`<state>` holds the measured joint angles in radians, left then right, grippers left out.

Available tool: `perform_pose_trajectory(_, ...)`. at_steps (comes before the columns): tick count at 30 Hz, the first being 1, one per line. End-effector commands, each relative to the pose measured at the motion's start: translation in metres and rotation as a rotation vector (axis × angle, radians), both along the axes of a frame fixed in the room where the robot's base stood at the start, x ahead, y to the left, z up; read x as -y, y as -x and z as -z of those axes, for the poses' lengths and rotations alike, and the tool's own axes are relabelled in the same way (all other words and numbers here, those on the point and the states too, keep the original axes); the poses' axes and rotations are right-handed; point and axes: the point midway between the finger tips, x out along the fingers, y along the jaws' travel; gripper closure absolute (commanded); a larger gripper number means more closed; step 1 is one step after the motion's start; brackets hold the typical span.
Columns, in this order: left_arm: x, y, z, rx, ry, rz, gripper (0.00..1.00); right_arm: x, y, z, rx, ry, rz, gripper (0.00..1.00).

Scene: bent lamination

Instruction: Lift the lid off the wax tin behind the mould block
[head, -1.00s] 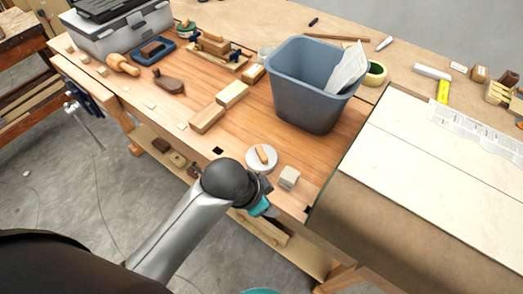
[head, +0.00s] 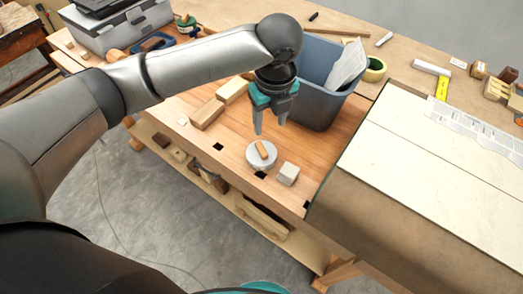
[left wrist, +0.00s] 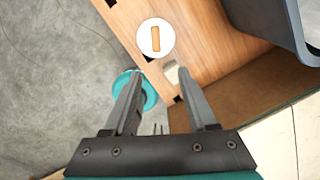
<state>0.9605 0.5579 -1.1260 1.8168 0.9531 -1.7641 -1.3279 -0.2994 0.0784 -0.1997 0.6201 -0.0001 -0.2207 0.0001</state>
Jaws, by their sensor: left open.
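A round, pale tin with a flat lid (head: 250,160) sits near the front edge of the workbench. A tan wooden bar, like a handle, lies across the lid's top. In the left wrist view the lid (left wrist: 143,49) is a white disc beyond my fingertips. A small pale block (head: 288,174), which may be the mould block, stands just right of the tin, apart from it. It is partly hidden by a finger in the left wrist view. My left gripper (head: 269,128) is open and empty, pointing down above the tin, not touching it. My right gripper is not in view.
A blue-grey bin (head: 318,108) with paper in it stands behind my left gripper. Two long wooden blocks (head: 207,114) lie left of the tin. A large pale board (head: 440,165) fills the right. Bare bench lies around the tin.

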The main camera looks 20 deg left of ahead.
Motion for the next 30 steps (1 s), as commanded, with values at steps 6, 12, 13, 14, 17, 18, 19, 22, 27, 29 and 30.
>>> perform_pose_trajectory(6, -0.013, -0.006, -0.001, -0.013, -0.044, 0.044, 0.43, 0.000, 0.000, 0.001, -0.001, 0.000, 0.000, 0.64)
perform_pose_trajectory(12, -0.017, -0.010, 0.040, -0.017, -0.043, 0.044, 0.43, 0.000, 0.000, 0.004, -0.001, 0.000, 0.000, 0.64)
perform_pose_trajectory(13, -0.018, -0.010, 0.046, -0.017, -0.044, 0.044, 0.43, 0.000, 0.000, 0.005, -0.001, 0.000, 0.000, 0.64)
perform_pose_trajectory(14, -0.018, -0.012, 0.052, -0.015, -0.044, 0.043, 0.43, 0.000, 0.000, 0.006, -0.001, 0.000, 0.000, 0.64)
perform_pose_trajectory(17, -0.019, -0.014, 0.071, -0.014, -0.043, 0.044, 0.43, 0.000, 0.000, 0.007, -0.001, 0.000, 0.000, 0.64)
perform_pose_trajectory(18, -0.020, -0.015, 0.076, -0.013, -0.041, 0.045, 0.43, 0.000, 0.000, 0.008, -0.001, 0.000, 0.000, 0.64)
perform_pose_trajectory(19, -0.020, -0.015, 0.080, -0.012, -0.042, 0.045, 0.43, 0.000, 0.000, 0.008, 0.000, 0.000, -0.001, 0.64)
perform_pose_trajectory(22, -0.021, -0.017, 0.088, -0.011, -0.040, 0.044, 0.43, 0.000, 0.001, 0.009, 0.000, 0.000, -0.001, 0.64)
perform_pose_trajectory(27, -0.022, -0.019, 0.098, -0.011, -0.041, 0.044, 0.43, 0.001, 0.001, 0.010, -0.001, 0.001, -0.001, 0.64)
perform_pose_trajectory(29, -0.023, -0.020, 0.106, -0.013, -0.043, 0.043, 0.43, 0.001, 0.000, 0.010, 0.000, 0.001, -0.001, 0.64)
perform_pose_trajectory(30, -0.023, -0.021, 0.112, -0.012, -0.042, 0.044, 0.43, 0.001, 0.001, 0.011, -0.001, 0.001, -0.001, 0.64)
